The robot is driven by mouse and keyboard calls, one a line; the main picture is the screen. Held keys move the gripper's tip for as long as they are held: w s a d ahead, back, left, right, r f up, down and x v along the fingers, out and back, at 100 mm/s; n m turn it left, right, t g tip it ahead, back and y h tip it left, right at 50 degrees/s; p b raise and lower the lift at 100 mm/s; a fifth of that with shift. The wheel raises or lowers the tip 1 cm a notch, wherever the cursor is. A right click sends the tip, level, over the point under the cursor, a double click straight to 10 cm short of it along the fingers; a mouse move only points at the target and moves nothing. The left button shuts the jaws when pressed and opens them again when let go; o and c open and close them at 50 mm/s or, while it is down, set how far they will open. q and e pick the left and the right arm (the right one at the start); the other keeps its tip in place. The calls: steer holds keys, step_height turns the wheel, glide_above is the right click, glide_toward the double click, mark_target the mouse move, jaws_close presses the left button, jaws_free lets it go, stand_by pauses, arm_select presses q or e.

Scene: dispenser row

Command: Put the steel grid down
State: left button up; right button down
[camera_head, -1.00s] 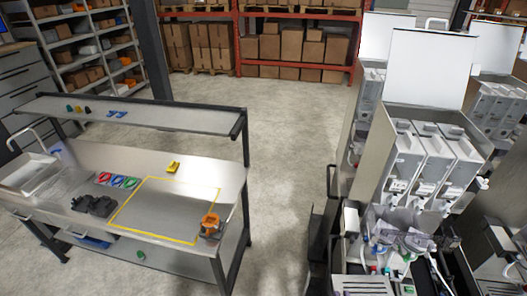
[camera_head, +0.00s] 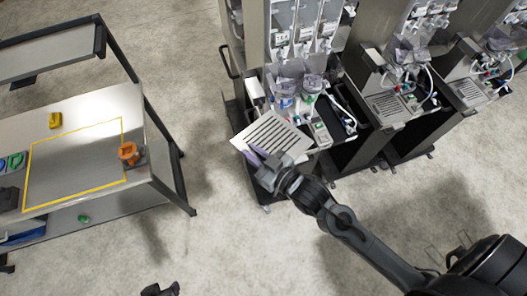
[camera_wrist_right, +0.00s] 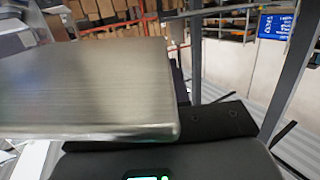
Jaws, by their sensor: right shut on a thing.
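The steel grid (camera_head: 270,133) is a flat pale plate with dark parallel slots, seen tilted at the front of the nearest dispenser. My right gripper (camera_head: 262,161) is shut on its near edge; the fingertips are partly hidden. I cannot tell whether the grid touches the dispenser's base. In the right wrist view a blurred brushed-steel surface (camera_wrist_right: 90,92) fills the left side; I cannot tell whether it is the grid. A small dark part at the bottom edge, likely my left gripper (camera_head: 160,289), is cut off by the frame.
A steel workbench (camera_head: 140,101) at left has a yellow-outlined area (camera_head: 75,165), an orange-and-dark device (camera_head: 128,153) and a yellow item (camera_head: 55,120). More dispensers (camera_head: 395,105) with slotted trays stand to the right. Bare concrete floor separates bench and dispensers.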

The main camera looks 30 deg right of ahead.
arm_select(q)
steer(key=shift+a, duration=0.15)
steer(key=shift+c, duration=0.4)
arm_select(e)
steer(key=a+r+n+g+y, duration=0.3)
steer(key=a+r+y, duration=0.3)
steer(key=r, duration=0.6)
steer(key=a+n, duration=0.1)
steer(key=a, duration=0.1)
steer(key=shift+s+a+n, duration=0.3)
steer(key=shift+n, duration=0.1)
